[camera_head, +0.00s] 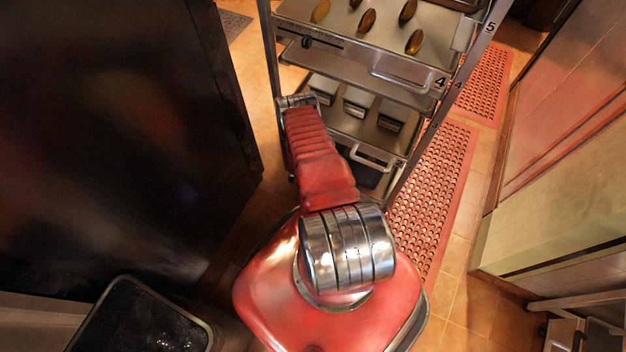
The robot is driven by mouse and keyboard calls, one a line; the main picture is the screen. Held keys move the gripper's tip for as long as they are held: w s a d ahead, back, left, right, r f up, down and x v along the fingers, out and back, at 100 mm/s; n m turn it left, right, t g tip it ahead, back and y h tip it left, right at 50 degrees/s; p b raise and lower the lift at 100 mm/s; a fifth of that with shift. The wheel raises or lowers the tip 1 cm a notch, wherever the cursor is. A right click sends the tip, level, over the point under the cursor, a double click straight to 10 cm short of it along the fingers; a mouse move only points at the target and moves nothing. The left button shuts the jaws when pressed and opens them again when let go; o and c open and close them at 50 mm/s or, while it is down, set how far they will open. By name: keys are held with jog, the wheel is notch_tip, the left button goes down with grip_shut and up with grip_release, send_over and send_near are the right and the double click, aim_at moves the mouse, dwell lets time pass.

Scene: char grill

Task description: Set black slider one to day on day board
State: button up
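A small black slider (307,42) sits in a dark narrow slot on the metal front face of a rack shelf. It is between the slot's left end and its middle. The slotted metal panel (352,56) is likely the day board, but I cannot read any day marks on it. My red arm reaches up the picture toward the rack, and its visible far end is a metal joint below the slider. My gripper does not show; it is hidden beyond or below that joint.
The metal rack (436,120) carries numbered levels, oval brown items (367,20) on top and metal blocks (357,101) lower down. Handles (400,80) stick out in front. A large dark cabinet (110,130) stands left. Red perforated mats (435,190) lie right.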

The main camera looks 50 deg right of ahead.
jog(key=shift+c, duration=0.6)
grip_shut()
